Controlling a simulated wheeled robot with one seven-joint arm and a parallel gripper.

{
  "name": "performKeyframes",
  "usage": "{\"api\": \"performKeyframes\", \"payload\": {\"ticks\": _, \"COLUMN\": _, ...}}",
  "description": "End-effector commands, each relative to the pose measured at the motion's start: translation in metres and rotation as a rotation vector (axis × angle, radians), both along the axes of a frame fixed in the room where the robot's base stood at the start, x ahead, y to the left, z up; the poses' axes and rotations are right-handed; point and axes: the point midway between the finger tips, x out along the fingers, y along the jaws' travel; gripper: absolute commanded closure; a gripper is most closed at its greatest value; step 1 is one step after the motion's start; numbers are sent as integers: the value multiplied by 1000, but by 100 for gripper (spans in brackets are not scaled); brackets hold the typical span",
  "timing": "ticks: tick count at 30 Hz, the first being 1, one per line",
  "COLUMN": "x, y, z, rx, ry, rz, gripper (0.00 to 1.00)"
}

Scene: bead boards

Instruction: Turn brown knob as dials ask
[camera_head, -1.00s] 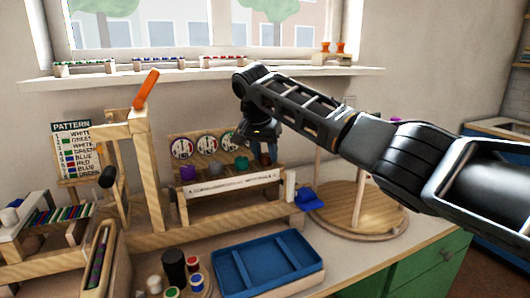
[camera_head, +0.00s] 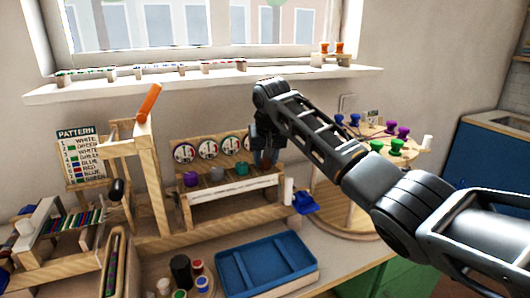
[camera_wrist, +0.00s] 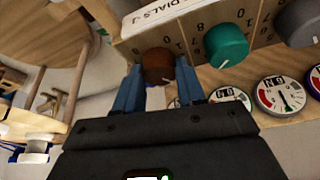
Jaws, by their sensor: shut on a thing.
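The brown knob (camera_wrist: 157,65) sits at the end of the knob row in the wrist view. My gripper (camera_wrist: 158,88) is shut on it, one blue finger on each side. In the head view my gripper (camera_head: 266,152) reaches the right end of the dial board (camera_head: 176,153) and mostly hides the brown knob. Teal (camera_head: 241,168), grey (camera_head: 216,174) and purple (camera_head: 191,179) knobs sit to its left. Round dials with needles stand above them, such as the leftmost dial (camera_head: 184,152). The dial above the brown knob is mostly hidden by my gripper.
A blue tray (camera_head: 266,288) lies in front of the dial board. A round wooden stand with coloured spools (camera_head: 397,146) is behind my arm at the right. A wooden frame with an orange handle (camera_head: 149,103) and a pattern card (camera_head: 79,155) stand left.

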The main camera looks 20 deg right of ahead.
Motion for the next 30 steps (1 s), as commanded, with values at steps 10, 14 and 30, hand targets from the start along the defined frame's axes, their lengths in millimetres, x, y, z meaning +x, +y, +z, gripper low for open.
{"api": "performKeyframes", "payload": {"ticks": 10, "x": 0, "y": -1, "z": 0, "rx": 0, "ry": 0, "rz": 53, "gripper": 91}}
{"api": "performKeyframes", "payload": {"ticks": 14, "x": 0, "y": -1, "z": 0, "rx": -1, "ry": 0, "rz": 54, "gripper": 91}}
{"api": "performKeyframes", "payload": {"ticks": 30, "x": 0, "y": 0, "z": 0, "rx": 0, "ry": 0, "rz": 53, "gripper": 36}}
